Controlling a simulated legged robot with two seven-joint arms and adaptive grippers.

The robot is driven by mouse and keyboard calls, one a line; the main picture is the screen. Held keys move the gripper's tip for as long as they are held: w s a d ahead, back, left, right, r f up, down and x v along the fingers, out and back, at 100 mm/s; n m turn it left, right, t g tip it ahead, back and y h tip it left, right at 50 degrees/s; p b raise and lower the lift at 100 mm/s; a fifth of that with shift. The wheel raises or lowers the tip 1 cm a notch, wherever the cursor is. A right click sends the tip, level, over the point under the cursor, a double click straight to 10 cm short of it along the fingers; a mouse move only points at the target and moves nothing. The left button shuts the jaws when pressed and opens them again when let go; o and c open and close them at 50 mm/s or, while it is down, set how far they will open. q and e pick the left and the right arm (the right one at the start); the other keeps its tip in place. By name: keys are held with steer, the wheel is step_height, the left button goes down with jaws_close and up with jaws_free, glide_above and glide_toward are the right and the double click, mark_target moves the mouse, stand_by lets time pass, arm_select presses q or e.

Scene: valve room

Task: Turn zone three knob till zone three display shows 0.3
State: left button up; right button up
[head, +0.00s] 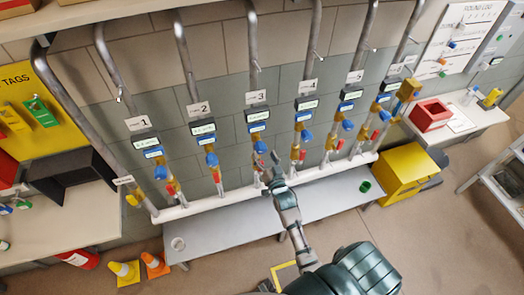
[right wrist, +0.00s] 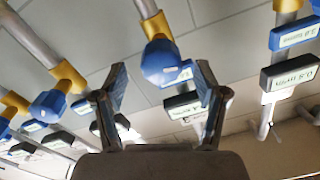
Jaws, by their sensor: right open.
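The zone three sign (head: 258,97) marks a pipe at the middle of the wall in the head view. Below it are a dark display box (head: 257,114), a blue-framed display (head: 257,128) and the blue zone three knob (head: 260,147). The digits are too small to read. My right gripper (head: 267,163) is just below this knob. In the right wrist view, a blue knob (right wrist: 161,62) shows between the open fingers of my right gripper (right wrist: 163,78), with no clear contact. A dark display box (right wrist: 185,107) is partly hidden by a finger. My left gripper is out of view.
Similar valve pipes stand on both sides, including zone two (head: 198,108) and zone four (head: 307,87). A white horizontal pipe (head: 205,204) and a grey bench (head: 225,228) run below.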

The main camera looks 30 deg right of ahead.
steer(key=v, duration=0.8)
steer(key=shift+s, duration=0.35)
steer(key=shift+a, duration=0.1)
steer(key=s+a+f+n+g+y, duration=0.2)
steer(key=a+f+g, duration=0.1)
steer(key=f, duration=0.9)
steer(key=s+a+f+n+g+y, duration=0.1)
steer(key=s+a+f+g, duration=0.2)
steer(key=f, duration=1)
steer(key=s+a+f+n+g+y, duration=0.1)
steer(key=s+a+f+n+g, duration=0.25)
steer(key=s+f, duration=1.05)
steer(key=s+f+n+g, duration=0.1)
steer(key=s+f+g, duration=0.1)
steer(key=s+f, duration=0.2)
steer(key=s+f+g, duration=0.3)
steer(key=s+f, duration=0.2)
steer(key=s, duration=0.6)
steer(key=s+f+n+g, duration=0.1)
steer(key=s+f, duration=0.3)
steer(key=s, duration=0.4)
steer(key=shift+s+d+f+n+g, duration=0.2)
steer(key=shift+d+f+n+g, duration=0.25)
steer(key=shift+g, duration=0.2)
